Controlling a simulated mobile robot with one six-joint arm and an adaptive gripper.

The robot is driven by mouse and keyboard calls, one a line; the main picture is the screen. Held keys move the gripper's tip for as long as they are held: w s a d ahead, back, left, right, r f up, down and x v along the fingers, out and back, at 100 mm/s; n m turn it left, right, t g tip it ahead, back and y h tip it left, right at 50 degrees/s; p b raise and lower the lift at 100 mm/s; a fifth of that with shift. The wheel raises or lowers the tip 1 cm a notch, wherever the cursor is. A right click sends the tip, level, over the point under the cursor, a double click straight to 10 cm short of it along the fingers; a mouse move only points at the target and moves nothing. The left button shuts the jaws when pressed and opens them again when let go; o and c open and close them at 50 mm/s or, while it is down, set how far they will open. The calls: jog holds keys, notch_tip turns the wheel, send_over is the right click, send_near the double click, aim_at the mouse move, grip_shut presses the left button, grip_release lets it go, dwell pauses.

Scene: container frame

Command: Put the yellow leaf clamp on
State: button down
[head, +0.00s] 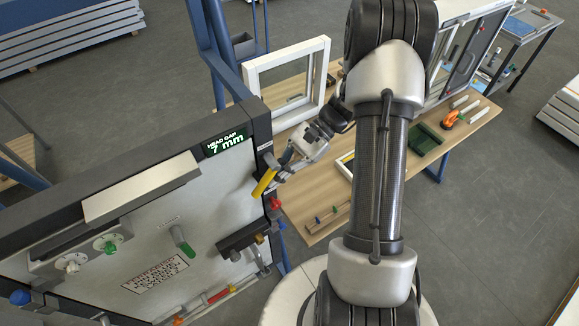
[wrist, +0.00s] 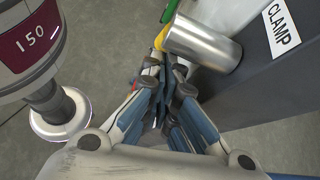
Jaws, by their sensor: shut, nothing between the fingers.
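The yellow leaf clamp handle (head: 264,183) sticks out at a tilt from the right edge of the upright panel in the head view. In the wrist view a small strip of yellow (wrist: 160,38) shows beside a silver cylinder (wrist: 203,43); most of it is hidden behind the cylinder. A "CLAMP" label (wrist: 281,27) is on the dark frame to the right. My gripper (head: 283,165) is right by the handle's upper end; I cannot tell whether they touch. In the wrist view my gripper (wrist: 160,72) is shut with nothing between its fingers, just below the cylinder.
A red knob (head: 276,203) sits below the handle. A wooden table (head: 310,205) with a white frame is behind.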

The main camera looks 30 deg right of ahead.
aim_at(265, 182)
jog(key=shift+a+r+y+b, duration=0.2)
jog(key=shift+a+y+b, duration=0.05)
jog(key=shift+a+y, duration=0.5)
jog(key=shift+a+r+y+b, duration=0.15)
jog(key=shift+a+y+b, duration=0.1)
jog(key=shift+a+y, duration=0.5)
jog(key=shift+a, duration=0.1)
jog(key=v, duration=1.2)
dwell(0.4)
